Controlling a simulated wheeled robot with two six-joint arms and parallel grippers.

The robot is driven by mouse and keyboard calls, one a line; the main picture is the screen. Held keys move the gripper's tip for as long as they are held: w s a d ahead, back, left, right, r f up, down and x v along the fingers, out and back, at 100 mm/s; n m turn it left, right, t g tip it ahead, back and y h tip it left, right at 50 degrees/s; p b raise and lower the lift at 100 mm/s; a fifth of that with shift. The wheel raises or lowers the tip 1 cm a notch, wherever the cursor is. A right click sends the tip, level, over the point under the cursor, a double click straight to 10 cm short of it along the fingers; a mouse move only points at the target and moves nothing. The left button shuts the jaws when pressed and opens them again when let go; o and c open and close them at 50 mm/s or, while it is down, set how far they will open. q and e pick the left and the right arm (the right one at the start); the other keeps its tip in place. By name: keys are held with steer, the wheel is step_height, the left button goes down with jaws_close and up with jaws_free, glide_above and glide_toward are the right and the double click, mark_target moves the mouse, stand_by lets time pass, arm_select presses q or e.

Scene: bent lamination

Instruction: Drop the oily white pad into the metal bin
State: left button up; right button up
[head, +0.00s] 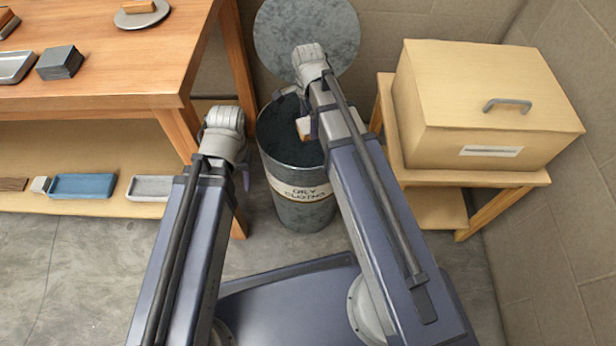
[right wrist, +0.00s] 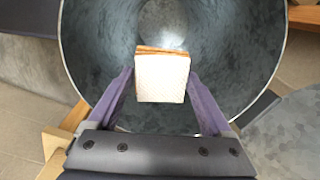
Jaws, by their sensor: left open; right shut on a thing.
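The metal bin (head: 290,190) is a grey galvanised drum with a lettered pale label, its round lid raised behind it. In the right wrist view the inside of the bin (right wrist: 100,60) fills the picture and looks empty. The white pad (right wrist: 162,80), with an orange-brown edge, sits between the purple fingers of my right gripper (right wrist: 163,82), over the bin's opening. In the head view part of the pad (head: 303,128) shows beside my right arm. My right gripper is shut on it. My left gripper (head: 243,172) is open to the left of the bin, mostly hidden by its wrist.
A wooden workbench (head: 120,80) stands at the left, with a dark block (head: 60,62) on top and a blue tray (head: 82,186) on its lower shelf. A beige box (head: 480,110) with a handle sits on a wooden stand (head: 450,180) close to the bin's right.

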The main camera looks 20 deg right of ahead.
steer(key=o, duration=1)
steer(key=shift+r, duration=0.1)
step_height(320, 180, up, 8)
steer(key=p, duration=0.8)
steer(key=shift+f, duration=0.2)
